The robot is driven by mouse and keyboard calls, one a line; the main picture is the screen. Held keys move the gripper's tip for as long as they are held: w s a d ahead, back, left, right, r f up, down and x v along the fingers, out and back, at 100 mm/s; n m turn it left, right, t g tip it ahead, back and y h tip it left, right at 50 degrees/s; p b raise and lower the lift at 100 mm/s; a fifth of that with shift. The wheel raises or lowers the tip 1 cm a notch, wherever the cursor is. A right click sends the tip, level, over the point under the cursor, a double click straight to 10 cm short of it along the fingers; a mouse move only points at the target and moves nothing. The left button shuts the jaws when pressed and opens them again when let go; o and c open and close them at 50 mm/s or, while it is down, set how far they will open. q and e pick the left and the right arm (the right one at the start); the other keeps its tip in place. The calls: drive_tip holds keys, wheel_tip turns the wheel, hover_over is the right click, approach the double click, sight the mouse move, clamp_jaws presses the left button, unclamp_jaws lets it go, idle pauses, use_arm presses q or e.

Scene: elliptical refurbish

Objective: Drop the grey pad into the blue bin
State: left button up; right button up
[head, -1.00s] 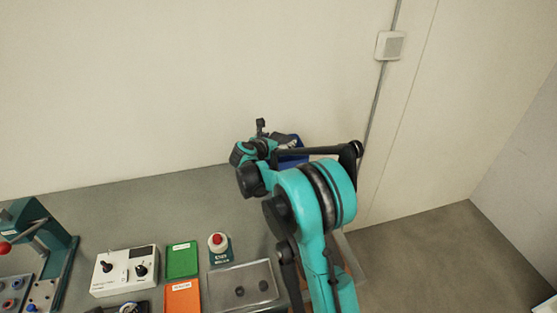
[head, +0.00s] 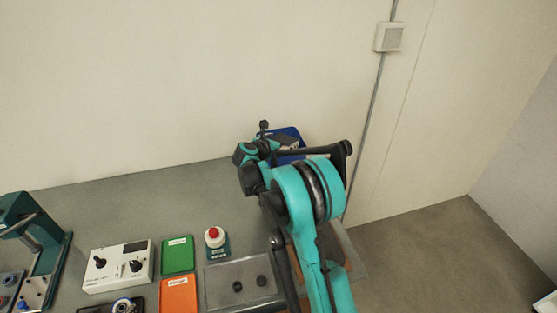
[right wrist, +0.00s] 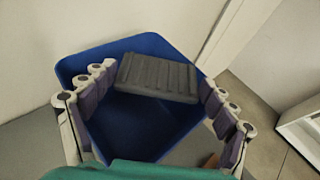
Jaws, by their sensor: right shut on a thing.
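The grey pad (right wrist: 158,77) is a dark ribbed block held between the fingers of my right gripper (right wrist: 160,84) in the right wrist view. It hangs over the open top of the blue bin (right wrist: 143,128), whose inner walls show around and below it. In the head view the bin (head: 293,131) stands at the back right of the bench by the wall, partly hidden by my right arm. The right gripper (head: 287,146) is over it there, small and partly hidden, and I cannot make out the pad clearly. My left gripper is out of view.
The wall is close behind the bin. A teal press (head: 52,262) stands at the left.

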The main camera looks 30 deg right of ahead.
drive_tip(key=o, duration=1.3)
drive_tip(key=shift+o, duration=0.2)
drive_tip(key=v, duration=1.2)
drive_tip(key=shift+r, duration=0.25)
